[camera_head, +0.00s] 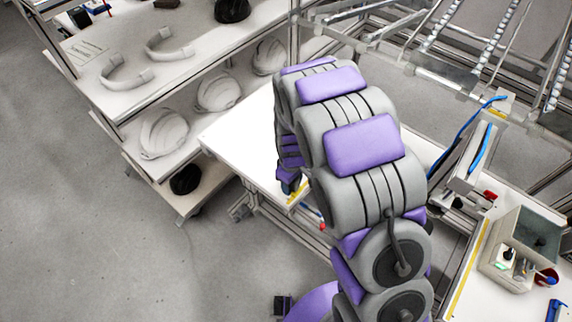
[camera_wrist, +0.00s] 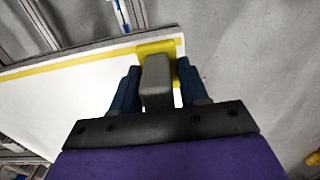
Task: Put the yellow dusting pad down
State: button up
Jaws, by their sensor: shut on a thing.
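The yellow dusting pad (camera_wrist: 157,48) shows in the wrist view just beyond my fingertips, with a grey block-like handle (camera_wrist: 157,80) between my fingers. My gripper (camera_wrist: 158,88) has dark blue fingers on both sides of this handle and is shut on it. The pad is over the corner of a white tabletop (camera_wrist: 60,105) edged with a yellow stripe. I cannot tell whether it touches the top. In the head view my gripper (camera_head: 290,187) is largely hidden by my arm, near the front edge of the white table (camera_head: 240,140); the pad is not clear there.
A shelf rack at the left holds white helmet shells (camera_head: 217,92) and curved white pieces (camera_head: 168,45). A black item (camera_head: 186,179) lies on its lowest shelf. A grey bin (camera_head: 522,245) stands on a bench at the right. The white table's left part is clear.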

jog(key=w+a, duration=0.1)
jog(key=w, duration=0.2)
jog(key=w+a+b, duration=0.1)
jog(key=w, duration=0.3)
jog(key=w+a+f, duration=0.1)
jog(key=w, duration=0.2)
jog(key=shift+w+b, duration=0.15)
jog(key=shift+b, duration=0.15)
jog(key=shift+f+b, duration=0.55)
jog(key=shift+f, duration=1.2)
jog(key=o, duration=0.9)
jog(key=shift+o, duration=0.2)
jog(key=shift+r, duration=0.1)
